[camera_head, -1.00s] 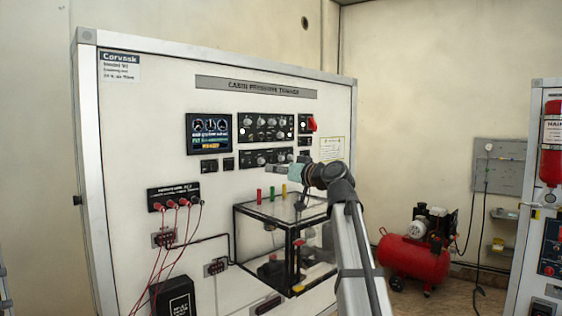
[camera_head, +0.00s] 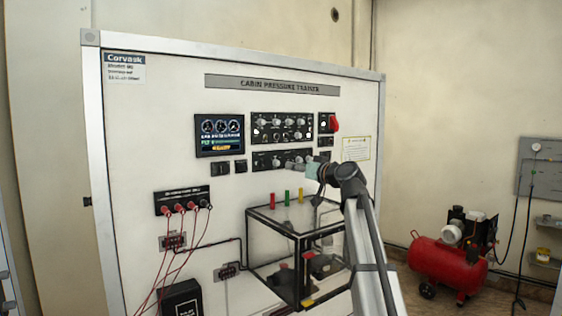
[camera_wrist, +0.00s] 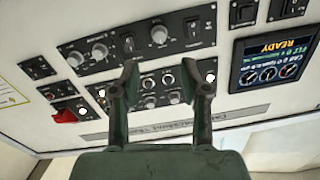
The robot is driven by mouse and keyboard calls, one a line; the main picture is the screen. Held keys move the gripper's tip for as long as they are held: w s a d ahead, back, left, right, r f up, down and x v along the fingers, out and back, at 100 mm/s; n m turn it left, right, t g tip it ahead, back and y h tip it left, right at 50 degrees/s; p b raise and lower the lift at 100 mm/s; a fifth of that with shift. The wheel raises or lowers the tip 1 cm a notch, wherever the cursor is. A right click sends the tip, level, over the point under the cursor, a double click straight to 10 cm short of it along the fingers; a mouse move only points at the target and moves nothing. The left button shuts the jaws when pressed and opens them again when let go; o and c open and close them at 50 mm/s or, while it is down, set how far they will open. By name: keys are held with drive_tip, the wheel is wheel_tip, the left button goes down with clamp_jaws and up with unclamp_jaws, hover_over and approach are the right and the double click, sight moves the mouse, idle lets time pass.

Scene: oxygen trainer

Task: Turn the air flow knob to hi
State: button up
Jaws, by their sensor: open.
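The trainer's black control panels carry several small knobs; their labels are too small to read, so I cannot tell which is the air flow knob. In the head view, my gripper (camera_head: 297,163) is at the right part of the lower knob panel (camera_head: 263,160). In the wrist view, where the trainer appears inverted, my gripper (camera_wrist: 159,72) is open and empty, its fingers spread in front of the panels. A large silver knob (camera_wrist: 160,34) shows just above the gap between the fingertips. Two more silver knobs (camera_wrist: 87,55) are to its left. Contact with any knob is not visible.
A lit display (camera_head: 220,135) is left of the knob panels, and a red switch (camera_head: 333,123) is on the right. A clear, black-framed box (camera_head: 285,218) stands below my gripper. Red leads (camera_head: 180,240) hang at the left. A red compressor (camera_head: 446,265) is on the floor at right.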

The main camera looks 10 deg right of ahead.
sight(278, 163)
drive_tip(key=p+x, duration=0.2)
drive_tip(key=x, duration=0.5)
drive_tip(key=shift+w+a+r, duration=0.1)
drive_tip(key=shift+w+r, duration=0.1)
drive_tip(key=shift+w, duration=0.1)
drive_tip(key=shift+w+a+f+p, duration=0.2)
drive_tip(key=shift+w+a+p, duration=0.15)
drive_tip(key=shift+w, duration=0.3)
clamp_jaws()
